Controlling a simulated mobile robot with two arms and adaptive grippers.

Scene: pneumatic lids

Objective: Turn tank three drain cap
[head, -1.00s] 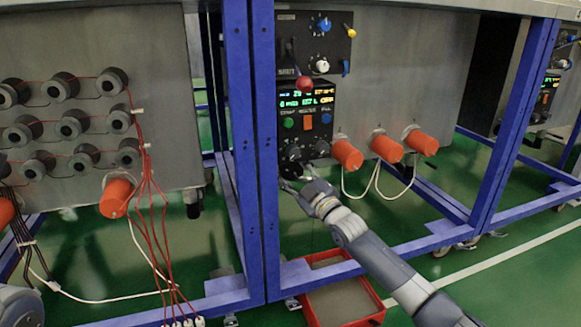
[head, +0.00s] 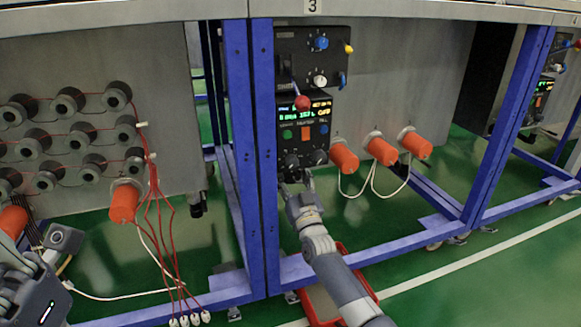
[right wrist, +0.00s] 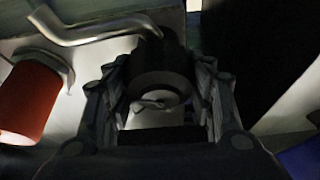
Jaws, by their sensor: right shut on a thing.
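A plate marked 3 sits on the top edge of the tank (head: 400,75) in the head view. In the right wrist view a dark round cap (right wrist: 160,82) sits between the two fingers of my right gripper (right wrist: 157,108), which is shut on it. In the head view my right gripper (head: 297,182) is just below the control panel (head: 303,120), and the cap cannot be made out there. Part of my left arm and gripper (head: 35,285) shows at the lower left; its fingers cannot be made out.
Orange cylinders (head: 381,151) with white cables stick out right of the panel; one orange cylinder (right wrist: 28,100) and a bent metal pipe (right wrist: 95,28) are near the right gripper. Blue frame posts (head: 262,150) stand left of it. A red tray (head: 362,306) lies below on the green floor.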

